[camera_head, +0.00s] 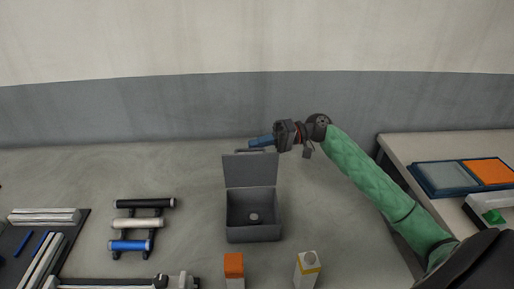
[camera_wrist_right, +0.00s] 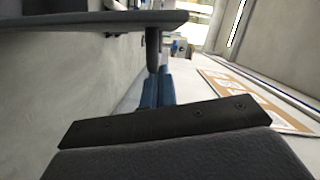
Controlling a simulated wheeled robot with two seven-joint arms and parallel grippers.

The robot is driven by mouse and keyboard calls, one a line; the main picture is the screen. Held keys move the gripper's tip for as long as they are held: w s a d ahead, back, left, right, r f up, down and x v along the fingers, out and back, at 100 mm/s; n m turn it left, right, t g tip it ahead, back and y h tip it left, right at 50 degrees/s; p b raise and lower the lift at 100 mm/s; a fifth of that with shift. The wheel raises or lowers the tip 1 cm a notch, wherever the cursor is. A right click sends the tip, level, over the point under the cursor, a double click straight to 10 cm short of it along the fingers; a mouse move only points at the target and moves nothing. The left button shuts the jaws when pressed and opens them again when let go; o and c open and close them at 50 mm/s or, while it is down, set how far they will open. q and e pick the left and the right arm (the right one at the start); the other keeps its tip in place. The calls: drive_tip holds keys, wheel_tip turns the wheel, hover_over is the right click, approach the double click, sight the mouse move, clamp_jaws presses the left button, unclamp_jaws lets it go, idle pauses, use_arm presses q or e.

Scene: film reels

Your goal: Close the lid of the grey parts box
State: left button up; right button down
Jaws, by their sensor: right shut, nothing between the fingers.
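The grey parts box (camera_head: 253,235) stands on the table in the middle of the head view, with a small dark round thing inside. Its lid (camera_head: 250,172) is open and stands about upright at the back of the box. My right gripper (camera_head: 262,141) is shut and empty, its blue fingers pointing left at the lid's top edge. I cannot tell whether they touch the lid or are just behind or above it. The blue fingers also show in the right wrist view (camera_wrist_right: 157,92), partly hidden by dark parts. My left gripper is not in view.
An orange-topped block (camera_head: 234,264) and a white carton (camera_head: 307,270) stand in front of the box. A rack of rollers (camera_head: 143,224) lies to the left. A side table with a blue tray (camera_head: 440,178) is at right. The wall rises behind the table.

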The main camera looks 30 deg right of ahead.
sight(263, 155)
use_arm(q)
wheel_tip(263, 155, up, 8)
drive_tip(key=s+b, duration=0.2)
use_arm(e)
drive_tip(key=shift+s+a+r+n, duration=0.1)
drive_tip(key=shift+s+a+n, duration=0.25)
drive_tip(key=shift+s, duration=0.2)
drive_tip(key=shift+s+a+r+n, duration=0.1)
drive_tip(key=shift+s+a+n, duration=0.1)
drive_tip(key=shift+s+n, duration=0.3)
drive_tip(key=shift+s+a+b, duration=0.25)
drive_tip(key=shift+s+a, duration=0.05)
drive_tip(key=shift+s, duration=0.3)
drive_tip(key=shift+s+a+b, duration=0.25)
drive_tip(key=shift+s, duration=0.35)
drive_tip(key=shift+s+a+b, duration=0.25)
drive_tip(key=shift+s+a, duration=0.05)
drive_tip(key=shift+s, duration=0.3)
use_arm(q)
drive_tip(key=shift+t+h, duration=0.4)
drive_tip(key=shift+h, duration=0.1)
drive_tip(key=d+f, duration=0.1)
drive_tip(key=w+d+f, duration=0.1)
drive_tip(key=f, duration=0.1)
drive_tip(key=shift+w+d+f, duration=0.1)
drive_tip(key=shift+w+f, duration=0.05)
use_arm(e)
drive_tip(key=shift+s, duration=0.1)
drive_tip(key=shift+r+h, duration=0.1)
drive_tip(key=shift+h, duration=0.2)
